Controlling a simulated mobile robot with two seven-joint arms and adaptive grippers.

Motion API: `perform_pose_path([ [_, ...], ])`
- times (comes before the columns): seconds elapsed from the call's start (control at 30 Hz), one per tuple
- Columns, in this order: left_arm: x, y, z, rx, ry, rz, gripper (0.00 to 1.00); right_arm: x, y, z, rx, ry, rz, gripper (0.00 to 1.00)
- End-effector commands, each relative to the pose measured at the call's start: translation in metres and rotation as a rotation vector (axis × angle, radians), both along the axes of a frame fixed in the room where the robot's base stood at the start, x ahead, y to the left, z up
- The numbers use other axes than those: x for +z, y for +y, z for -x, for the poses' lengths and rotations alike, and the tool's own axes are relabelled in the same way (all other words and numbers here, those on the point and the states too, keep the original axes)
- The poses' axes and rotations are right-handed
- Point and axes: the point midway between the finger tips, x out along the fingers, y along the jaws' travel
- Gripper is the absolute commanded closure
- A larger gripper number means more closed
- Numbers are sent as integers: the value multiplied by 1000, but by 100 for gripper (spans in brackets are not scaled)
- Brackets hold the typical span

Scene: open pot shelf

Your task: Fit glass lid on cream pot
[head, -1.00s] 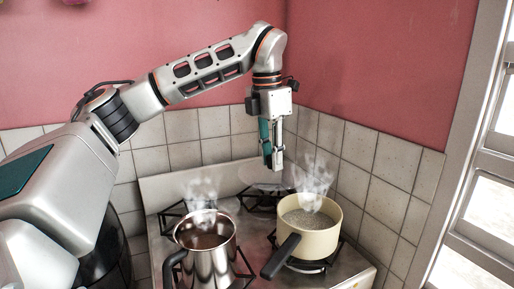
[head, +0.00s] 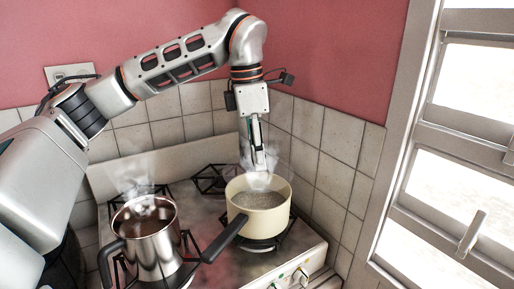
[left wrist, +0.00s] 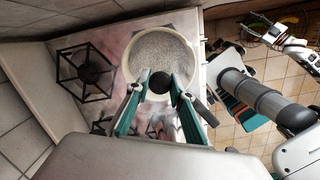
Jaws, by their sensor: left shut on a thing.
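The cream pot (head: 258,222) stands on the right front burner, its black handle (head: 222,243) pointing front-left. Bubbling liquid and steam show in it. My left gripper (head: 259,168) is just above the pot's back rim in the head view. It is shut on the black knob (left wrist: 160,83) of the glass lid, seen between the fingertips in the left wrist view. The clear glass is barely visible against the pot (left wrist: 161,55); whether it touches the rim I cannot tell. My right gripper (left wrist: 268,30) shows small at the top right of the wrist view.
A steel pot (head: 152,245) with dark liquid steams on the left front burner, close beside the cream pot's handle. The back burners (head: 212,180) are empty. Tiled walls (head: 320,150) close in behind and right. A window (head: 470,120) is at the far right.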

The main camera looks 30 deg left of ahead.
Motion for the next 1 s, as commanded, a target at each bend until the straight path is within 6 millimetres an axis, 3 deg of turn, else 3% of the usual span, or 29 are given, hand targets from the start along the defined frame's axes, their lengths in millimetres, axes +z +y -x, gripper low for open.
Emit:
perform_pose_path([
  [0.5,-36,0,0,1,0,0,100,-2,-4,0,3,-2,7,59],
  [1.0,-44,0,0,2,0,0,100,2,2,-3,9,-11,-1,59],
])
